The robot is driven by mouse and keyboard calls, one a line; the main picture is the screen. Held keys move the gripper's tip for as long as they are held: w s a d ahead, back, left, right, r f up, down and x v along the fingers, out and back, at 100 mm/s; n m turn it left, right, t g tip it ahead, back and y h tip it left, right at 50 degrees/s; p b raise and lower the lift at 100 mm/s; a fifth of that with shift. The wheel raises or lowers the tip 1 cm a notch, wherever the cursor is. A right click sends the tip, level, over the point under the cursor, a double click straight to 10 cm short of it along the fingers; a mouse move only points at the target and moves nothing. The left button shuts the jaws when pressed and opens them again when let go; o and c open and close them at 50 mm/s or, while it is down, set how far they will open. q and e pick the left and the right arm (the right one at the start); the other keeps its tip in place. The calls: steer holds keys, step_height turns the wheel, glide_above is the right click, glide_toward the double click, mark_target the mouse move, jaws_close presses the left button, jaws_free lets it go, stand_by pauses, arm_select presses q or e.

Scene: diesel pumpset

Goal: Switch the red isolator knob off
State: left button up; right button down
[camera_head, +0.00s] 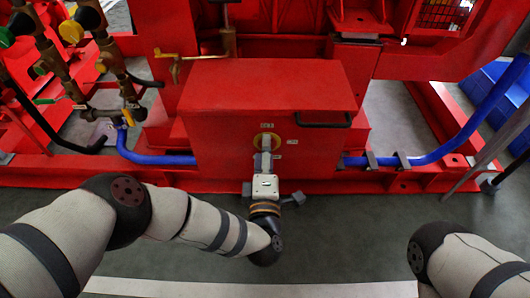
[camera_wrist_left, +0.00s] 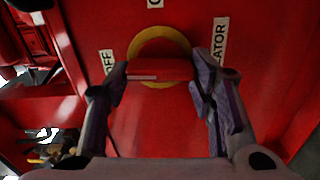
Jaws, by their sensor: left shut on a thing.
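The red isolator knob (camera_wrist_left: 160,68) is a bar-shaped handle in front of a round yellow plate (camera_wrist_left: 163,42) on a red panel. In the left wrist view the bar lies about level, with a white line along its left half, on the side of the OFF label (camera_wrist_left: 107,62). My left gripper (camera_wrist_left: 160,78) is shut on the knob, one finger at each end of the bar. In the head view the yellow plate (camera_head: 267,142) is on the front of a red box, and my left gripper (camera_head: 265,161) mostly hides the knob. My right gripper is out of view.
The red box (camera_head: 270,90) has a dark handle (camera_head: 323,119) right of the knob. Blue pipes (camera_head: 430,155) run on both sides. Brass valves (camera_head: 60,65) stand at upper left. The grey floor (camera_head: 340,235) in front is clear.

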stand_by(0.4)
arm_select(q)
steer(key=o, duration=1.2)
steer(key=shift+c, duration=0.2)
steer(key=s, duration=1.2)
